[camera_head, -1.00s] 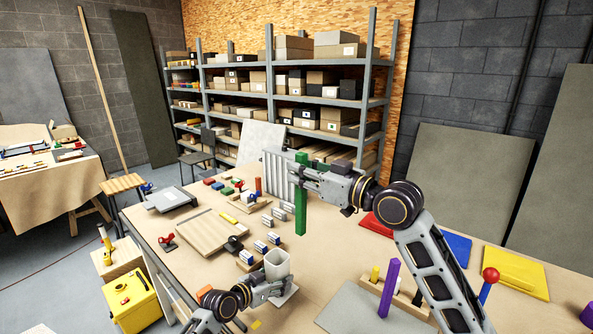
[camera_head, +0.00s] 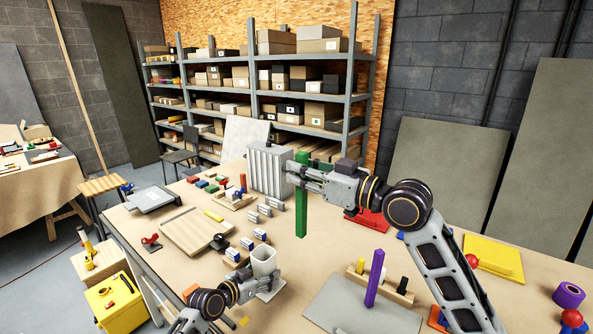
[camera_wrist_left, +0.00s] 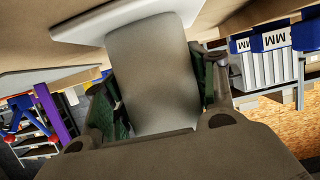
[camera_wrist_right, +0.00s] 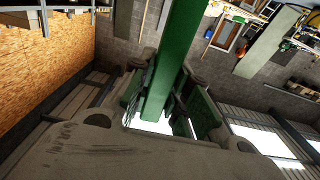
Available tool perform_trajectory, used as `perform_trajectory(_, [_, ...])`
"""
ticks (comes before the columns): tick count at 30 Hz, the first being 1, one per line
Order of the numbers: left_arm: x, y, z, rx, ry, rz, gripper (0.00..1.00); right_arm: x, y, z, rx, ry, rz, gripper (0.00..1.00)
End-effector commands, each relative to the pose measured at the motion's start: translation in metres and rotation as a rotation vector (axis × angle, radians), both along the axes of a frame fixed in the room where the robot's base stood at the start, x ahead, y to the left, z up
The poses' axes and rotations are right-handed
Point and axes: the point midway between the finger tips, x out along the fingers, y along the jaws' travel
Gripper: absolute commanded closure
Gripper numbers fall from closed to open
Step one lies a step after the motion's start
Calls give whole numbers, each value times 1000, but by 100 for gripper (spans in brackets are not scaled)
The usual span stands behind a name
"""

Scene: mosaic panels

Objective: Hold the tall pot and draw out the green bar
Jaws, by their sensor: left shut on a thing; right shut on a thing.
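The tall pot (camera_head: 264,261) is a pale grey cup standing upright on a light plate (camera_head: 272,290) on the table. My left gripper (camera_head: 250,284) is shut on the pot from the left; the pot (camera_wrist_left: 152,75) fills the space between its fingers in the left wrist view. The green bar (camera_head: 301,211) hangs upright in the air, above and to the right of the pot and apart from it. My right gripper (camera_head: 300,173) is shut on the bar near its top. The bar (camera_wrist_right: 172,60) also shows between the fingers in the right wrist view.
A wooden board (camera_head: 196,231) and several small blue and white blocks lie left of the pot. A grey ribbed box (camera_head: 266,168) stands behind the bar. A purple bar (camera_head: 374,278) leans by a wooden holder (camera_head: 400,293) to the right. A yellow panel (camera_head: 493,257) lies at far right.

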Motion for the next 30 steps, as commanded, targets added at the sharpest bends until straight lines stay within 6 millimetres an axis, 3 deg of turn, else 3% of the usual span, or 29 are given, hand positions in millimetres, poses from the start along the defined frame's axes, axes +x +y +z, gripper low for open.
perform_trajectory(17, [0,0,-1,0,1,-1,69,-8,-10,1,0,-1,1,100])
perform_trajectory(18, [0,0,-1,0,1,-1,39,-8,-11,1,0,-1,1,100])
perform_trajectory(21, [0,0,-1,0,1,-1,26,-8,-10,1,0,-1,1,100])
perform_trajectory(23, [0,0,-1,1,1,0,19,-8,-10,1,0,-1,1,100])
perform_trajectory(30, [0,0,0,0,0,0,18,-8,-10,1,0,-1,1,100])
